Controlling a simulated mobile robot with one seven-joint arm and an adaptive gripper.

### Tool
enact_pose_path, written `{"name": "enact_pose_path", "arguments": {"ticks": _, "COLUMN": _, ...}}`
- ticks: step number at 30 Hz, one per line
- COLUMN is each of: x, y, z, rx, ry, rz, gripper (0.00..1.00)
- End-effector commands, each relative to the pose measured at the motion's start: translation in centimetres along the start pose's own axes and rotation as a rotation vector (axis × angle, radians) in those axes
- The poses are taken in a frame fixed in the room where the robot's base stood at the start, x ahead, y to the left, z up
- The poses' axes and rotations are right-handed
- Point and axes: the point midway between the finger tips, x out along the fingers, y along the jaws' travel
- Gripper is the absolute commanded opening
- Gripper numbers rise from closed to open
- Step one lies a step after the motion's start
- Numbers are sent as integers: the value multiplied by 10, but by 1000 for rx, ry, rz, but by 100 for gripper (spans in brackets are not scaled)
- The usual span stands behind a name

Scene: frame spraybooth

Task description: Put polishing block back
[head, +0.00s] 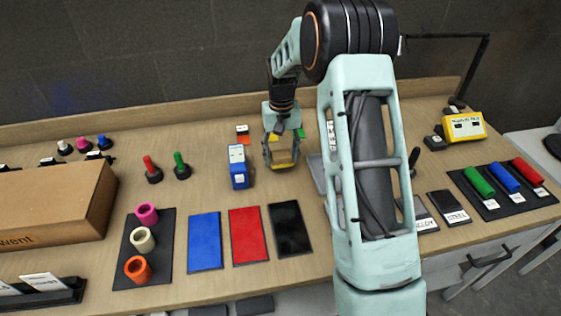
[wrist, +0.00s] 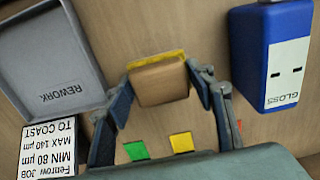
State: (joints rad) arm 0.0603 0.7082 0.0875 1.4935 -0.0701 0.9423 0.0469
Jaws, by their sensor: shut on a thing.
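A tan block with a yellow edge, which I take to be the polishing block (head: 284,156), is between the fingers of my gripper (head: 280,150). In the wrist view the block (wrist: 160,83) sits squarely between both fingertips, its tan face towards the camera. My gripper (wrist: 161,90) is shut on it and points down over the middle of the bench. Whether the block touches the bench top or hangs just above it, I cannot tell.
The blue GLOSS box (wrist: 272,58) stands just beside the gripper. A grey REWORK tray (wrist: 52,60) and a Fenrow job card (wrist: 48,150) lie on the other side. Green (wrist: 136,150) and yellow (wrist: 181,142) squares lie nearby. Blue, red and black panels (head: 247,235) lie in front.

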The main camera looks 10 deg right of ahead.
Motion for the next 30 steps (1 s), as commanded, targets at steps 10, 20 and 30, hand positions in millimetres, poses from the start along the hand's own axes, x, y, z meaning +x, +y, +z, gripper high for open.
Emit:
{"name": "enact_pose_path", "arguments": {"ticks": 10, "x": 31, "y": -1, "z": -7, "rx": 0, "ry": -3, "rz": 0, "gripper": 19}}
{"name": "enact_pose_path", "arguments": {"ticks": 20, "x": 39, "y": -1, "z": -7, "rx": 0, "ry": 1, "rz": 0, "gripper": 19}}
{"name": "enact_pose_path", "arguments": {"ticks": 30, "x": 42, "y": -1, "z": -7, "rx": 0, "ry": 0, "rz": 0, "gripper": 67}}
